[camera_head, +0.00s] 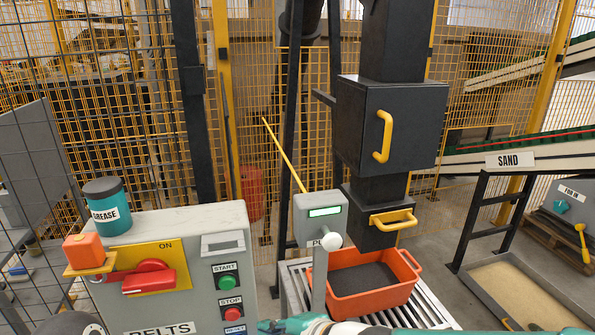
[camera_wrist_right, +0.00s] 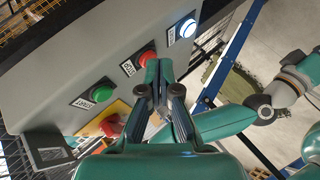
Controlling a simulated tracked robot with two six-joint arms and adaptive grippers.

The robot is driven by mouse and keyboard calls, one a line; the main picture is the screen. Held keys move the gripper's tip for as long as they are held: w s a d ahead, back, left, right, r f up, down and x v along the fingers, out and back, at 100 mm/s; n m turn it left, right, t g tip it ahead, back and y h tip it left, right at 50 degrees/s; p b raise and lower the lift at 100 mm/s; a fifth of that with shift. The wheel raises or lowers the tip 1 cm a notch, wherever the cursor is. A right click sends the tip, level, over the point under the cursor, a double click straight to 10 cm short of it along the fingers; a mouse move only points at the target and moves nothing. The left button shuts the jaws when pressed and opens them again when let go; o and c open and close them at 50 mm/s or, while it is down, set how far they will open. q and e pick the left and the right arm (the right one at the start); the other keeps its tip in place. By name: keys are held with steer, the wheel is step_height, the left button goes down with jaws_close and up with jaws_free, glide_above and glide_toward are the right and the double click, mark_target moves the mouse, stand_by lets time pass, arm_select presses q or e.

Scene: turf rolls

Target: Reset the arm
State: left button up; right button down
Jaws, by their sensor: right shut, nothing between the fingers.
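The grey control box (camera_head: 190,240) stands at the lower left in the head view. Its green START button (camera_head: 227,283), red STOP button (camera_head: 231,308) and blue lower button (camera_head: 236,331) sit in a column; the lowest is cut by the frame edge. The wrist view shows the green button (camera_wrist_right: 103,93), the red button (camera_wrist_right: 147,58) and a lit blue-white button (camera_wrist_right: 187,28). My right gripper (camera_wrist_right: 158,72) is shut and empty in front of the panel, its tips near the red and lit buttons. I cannot tell whether it touches. My left gripper is not in view.
A red switch handle (camera_head: 150,280), orange block (camera_head: 84,252) and GREASE can (camera_head: 107,207) are on the box. An orange crate (camera_head: 372,305) with dark fill stands on rollers under a dark chute (camera_head: 390,125). Wire fencing stands behind.

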steer(key=s+d+f+m+g+h, duration=0.15)
steer(key=d+f+m, duration=0.35)
steer(key=f, duration=0.7)
steer(key=s+d+f+m+g+h, duration=0.15)
steer(key=d+f+m, duration=0.25)
steer(key=d+f, duration=0.55)
steer(key=s+d+f+m+g+h, duration=0.1)
steer(key=s+f+m+g, duration=0.1)
steer(key=s+f+m, duration=0.4)
steer(key=s+d+f+m+g+h, duration=0.1)
steer(key=s+d+f+m, duration=0.1)
steer(key=s+f+m, duration=0.5)
steer(key=f+m, duration=0.2)
steer(key=m, duration=0.1)
steer(key=shift+d+m+g, duration=0.25)
steer(key=shift+m+g, duration=0.15)
